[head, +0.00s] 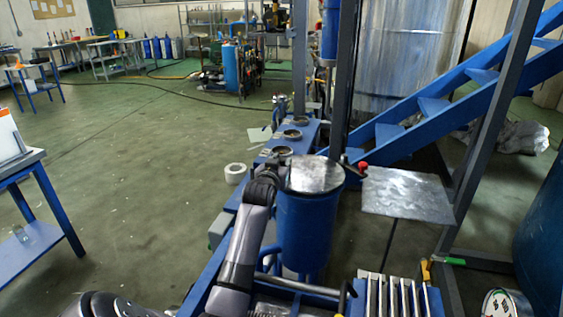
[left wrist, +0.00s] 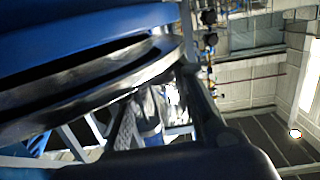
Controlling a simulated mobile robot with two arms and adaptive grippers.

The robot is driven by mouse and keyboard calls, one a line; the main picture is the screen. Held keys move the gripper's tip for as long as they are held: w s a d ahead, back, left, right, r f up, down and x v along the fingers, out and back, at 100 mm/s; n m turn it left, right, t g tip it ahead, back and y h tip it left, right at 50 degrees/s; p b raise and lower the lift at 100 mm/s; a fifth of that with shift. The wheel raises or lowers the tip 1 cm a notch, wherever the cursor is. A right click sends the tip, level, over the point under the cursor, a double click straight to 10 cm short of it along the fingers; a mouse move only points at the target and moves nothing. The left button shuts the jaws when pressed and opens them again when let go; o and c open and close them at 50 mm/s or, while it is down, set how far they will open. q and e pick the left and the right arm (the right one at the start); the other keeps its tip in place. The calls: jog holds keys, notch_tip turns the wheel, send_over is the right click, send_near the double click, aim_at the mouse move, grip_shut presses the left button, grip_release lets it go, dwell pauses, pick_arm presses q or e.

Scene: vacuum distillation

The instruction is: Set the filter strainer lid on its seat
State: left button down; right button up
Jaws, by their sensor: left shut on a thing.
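The filter strainer lid (head: 316,173) is a round grey metal disc over the top of the blue strainer body (head: 305,225) in the head view. In the left wrist view the lid's metal rim (left wrist: 100,88) runs slantwise close to the camera, beside a blue curved surface (left wrist: 75,50) with a dark gap between them. I cannot tell whether the lid touches its seat, which it hides from above. My left gripper (head: 279,168) is at the lid's left edge, shut on it. My right gripper is not in view.
A flat metal plate (head: 408,193) is to the right. Blue stairs (head: 435,110) rise behind.

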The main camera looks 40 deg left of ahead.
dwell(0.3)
pick_arm(q)
jog(key=shift+p, duration=0.45)
dwell(0.4)
jog(key=shift+f, duration=0.3)
dwell(0.7)
dwell(0.5)
jog(key=shift+f+p, duration=0.1)
jog(key=shift+p, duration=0.2)
